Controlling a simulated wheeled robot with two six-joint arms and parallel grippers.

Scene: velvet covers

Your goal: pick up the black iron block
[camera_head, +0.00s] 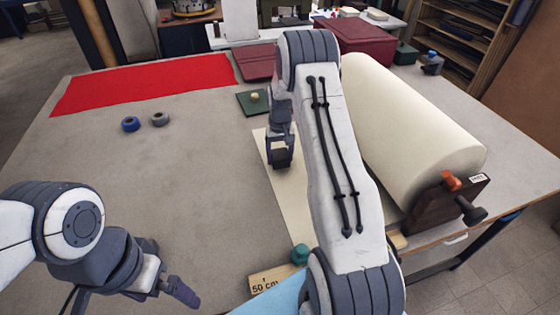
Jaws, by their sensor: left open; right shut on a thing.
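My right gripper (281,146) points down over the cream sheet, left of the large roll. It is shut on a small dark block (281,158), which looks like the black iron block. I cannot tell whether the block touches the sheet or hangs just above it. My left gripper (183,293) is low at the left front, open and empty above the bare table, well away from the block. Its fingers are seen from the side, so the gap hardly shows.
A cream roll (405,120) on a dark stand fills the table's right side. A red cloth (150,84) lies at the back left, with a blue ring (131,124) and grey ring (160,119) before it. A teal knob (300,253) stands near the ruler (272,281). Left-centre table is clear.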

